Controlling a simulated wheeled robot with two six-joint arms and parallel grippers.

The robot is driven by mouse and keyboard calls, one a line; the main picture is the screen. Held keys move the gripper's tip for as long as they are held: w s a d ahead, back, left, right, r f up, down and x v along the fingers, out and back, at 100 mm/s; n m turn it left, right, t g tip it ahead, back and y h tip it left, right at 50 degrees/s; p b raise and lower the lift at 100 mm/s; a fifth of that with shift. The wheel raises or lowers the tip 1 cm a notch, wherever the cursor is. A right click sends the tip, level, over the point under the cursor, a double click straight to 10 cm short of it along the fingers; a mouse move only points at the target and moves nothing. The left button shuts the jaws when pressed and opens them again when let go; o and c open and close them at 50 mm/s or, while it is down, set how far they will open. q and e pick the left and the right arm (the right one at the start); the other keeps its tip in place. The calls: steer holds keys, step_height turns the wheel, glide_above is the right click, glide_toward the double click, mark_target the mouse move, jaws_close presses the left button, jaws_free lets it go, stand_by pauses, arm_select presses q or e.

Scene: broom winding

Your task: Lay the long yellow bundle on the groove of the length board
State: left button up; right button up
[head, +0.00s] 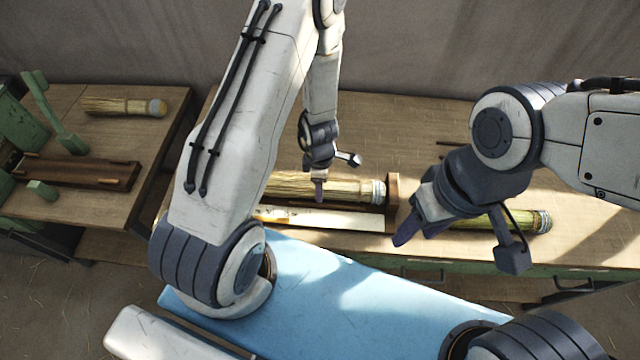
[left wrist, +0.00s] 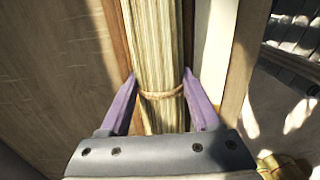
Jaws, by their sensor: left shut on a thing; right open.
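The long yellow bundle (head: 345,188) is straw-coloured, with a pale bound cap at its right end. It lies lengthwise along the length board (head: 392,203), its capped end close to the upright end stop. My left gripper (head: 318,190) is shut on the bundle from above. In the left wrist view its purple fingers (left wrist: 160,105) stand on both sides of the bundle (left wrist: 158,50), by a twine band. Brown wood of the board shows on both sides there; whether the bundle rests fully in the groove cannot be told. My right gripper (head: 403,235) is open, empty, right of the board.
A greenish bundle (head: 500,220) lies on the bench right of the board, partly behind my right gripper. A white strip (head: 335,219) runs along the board's front. On the left table are another straw bundle (head: 120,106), a brown wooden tray (head: 85,173) and green pieces.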

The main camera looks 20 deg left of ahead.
arm_select(q)
steer(key=o, duration=1.5)
steer(key=shift+r, duration=0.15)
step_height(320, 180, up, 10)
steer(key=p, duration=1)
steer(key=shift+r, duration=0.15)
